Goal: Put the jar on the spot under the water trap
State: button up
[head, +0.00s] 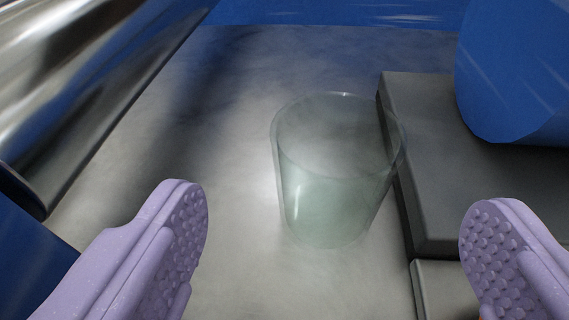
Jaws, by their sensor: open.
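The jar (335,205) is a clear, greenish glass vessel with an open top. It stands upright on the grey floor in the middle of the head view. My gripper (333,230) is open, with one lilac, studded finger at the lower left and the other at the lower right. The jar is ahead of the fingers, in line with the gap between them, and neither finger visibly touches it. I cannot make out the water trap or the spot under it.
A dark grey block (440,170) stands close beside the jar on the right. A blue wrapped roll (515,70) rests at the upper right. A shiny metallic cylinder (85,75) lies at the upper left. Bare floor (230,130) lies left of the jar.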

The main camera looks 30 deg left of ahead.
aim_at(340, 179)
jog(key=b+x, duration=0.2)
jog(key=x, duration=0.3)
jog(key=shift+w+f, duration=0.25)
jog(key=shift+w, duration=0.1)
jog(key=shift+r, duration=0.1)
jog(key=c, duration=1.3)
